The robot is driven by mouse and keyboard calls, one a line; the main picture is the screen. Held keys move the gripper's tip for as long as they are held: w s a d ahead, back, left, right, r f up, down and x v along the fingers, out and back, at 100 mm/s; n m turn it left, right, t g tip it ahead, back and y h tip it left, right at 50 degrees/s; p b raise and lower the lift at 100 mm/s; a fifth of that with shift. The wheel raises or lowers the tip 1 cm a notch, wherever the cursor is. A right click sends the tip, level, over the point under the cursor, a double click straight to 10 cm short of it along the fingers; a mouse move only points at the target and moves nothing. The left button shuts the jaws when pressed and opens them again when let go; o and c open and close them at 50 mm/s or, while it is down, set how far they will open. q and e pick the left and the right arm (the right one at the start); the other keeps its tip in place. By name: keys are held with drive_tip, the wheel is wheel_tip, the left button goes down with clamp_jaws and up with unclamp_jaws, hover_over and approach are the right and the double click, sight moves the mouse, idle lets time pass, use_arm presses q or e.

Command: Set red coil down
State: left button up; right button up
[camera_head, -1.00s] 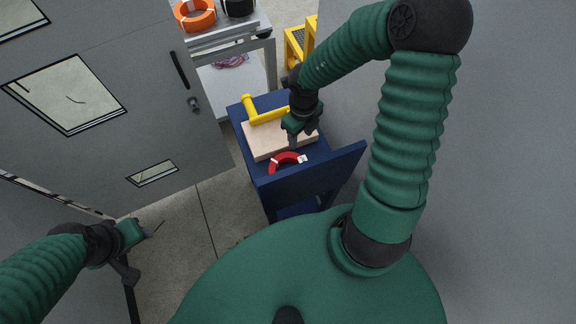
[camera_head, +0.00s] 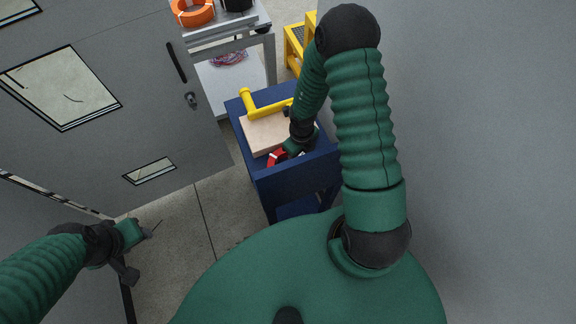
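The red coil (camera_head: 277,158) is at the blue cart's near side, beside a light wooden board. My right gripper (camera_head: 294,148) is right at the coil and hides its right part. I cannot tell whether its fingers are closed on the coil, or whether the coil rests on the cart or is slightly raised. My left gripper (camera_head: 134,236) is at the lower left, away from the coil, beside the grey cabinet's lower edge. Its finger opening is not clear.
The blue cart (camera_head: 262,186) also carries the wooden board (camera_head: 259,139) and a yellow tool (camera_head: 248,102). A grey cabinet door (camera_head: 120,75) stands left. Behind are a grey trolley with an orange coil (camera_head: 194,12) and a yellow step (camera_head: 297,42). A grey wall is right.

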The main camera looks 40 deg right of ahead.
drive_tip(key=shift+r, duration=0.1)
clamp_jaws()
idle(1.2)
